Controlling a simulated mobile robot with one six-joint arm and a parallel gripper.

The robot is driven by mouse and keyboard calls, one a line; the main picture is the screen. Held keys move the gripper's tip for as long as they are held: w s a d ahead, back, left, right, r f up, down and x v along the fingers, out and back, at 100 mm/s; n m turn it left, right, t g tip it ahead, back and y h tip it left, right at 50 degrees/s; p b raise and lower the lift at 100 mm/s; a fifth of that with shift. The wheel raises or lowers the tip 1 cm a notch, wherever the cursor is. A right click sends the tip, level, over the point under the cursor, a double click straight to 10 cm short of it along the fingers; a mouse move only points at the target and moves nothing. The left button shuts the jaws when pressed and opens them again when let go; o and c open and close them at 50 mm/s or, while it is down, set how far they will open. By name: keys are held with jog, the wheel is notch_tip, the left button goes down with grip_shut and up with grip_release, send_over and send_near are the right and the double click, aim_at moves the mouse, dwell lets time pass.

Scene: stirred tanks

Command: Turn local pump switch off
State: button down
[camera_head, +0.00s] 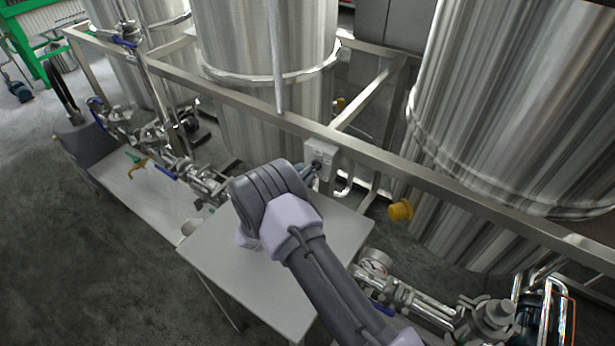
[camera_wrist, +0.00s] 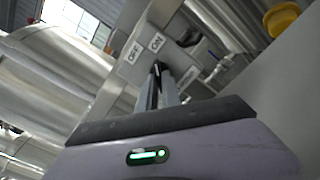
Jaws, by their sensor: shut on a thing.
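The local pump switch is on a small light grey box (camera_head: 322,151) fixed to the steel frame rail, near the middle of the head view. In the wrist view the box face (camera_wrist: 172,53) is tilted and carries an OFF label (camera_wrist: 135,53) on the left and an ON label (camera_wrist: 157,42) on the right. My gripper (camera_head: 314,168) reaches up to the front of the box. In the wrist view my gripper (camera_wrist: 159,70) has its fingers close together at the box face, just below the labels, shut on the switch knob. The fingers hide the knob, so its position cannot be read.
Large steel tanks (camera_head: 265,40) stand behind the frame rail (camera_head: 400,170). A grey table (camera_head: 235,250) lies under my arm. Pipes and valves (camera_head: 180,160) run at the left, and a pressure gauge (camera_head: 375,262) is at lower right. A yellow cap (camera_head: 401,210) sticks out right of the box.

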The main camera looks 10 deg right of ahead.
jog(key=n+b, duration=0.1)
jog(key=n, duration=0.3)
jog(key=shift+f, duration=0.1)
jog(key=shift+s+d+n+b, duration=0.1)
jog(key=shift+n+b, duration=0.35)
jog(key=shift+n, duration=1.45)
jog(key=c, duration=1.5)
grip_release()
jog(key=shift+c, duration=0.2)
jog(key=p+v, duration=0.3)
jog(key=v, duration=1.4)
jog(key=shift+s, duration=0.2)
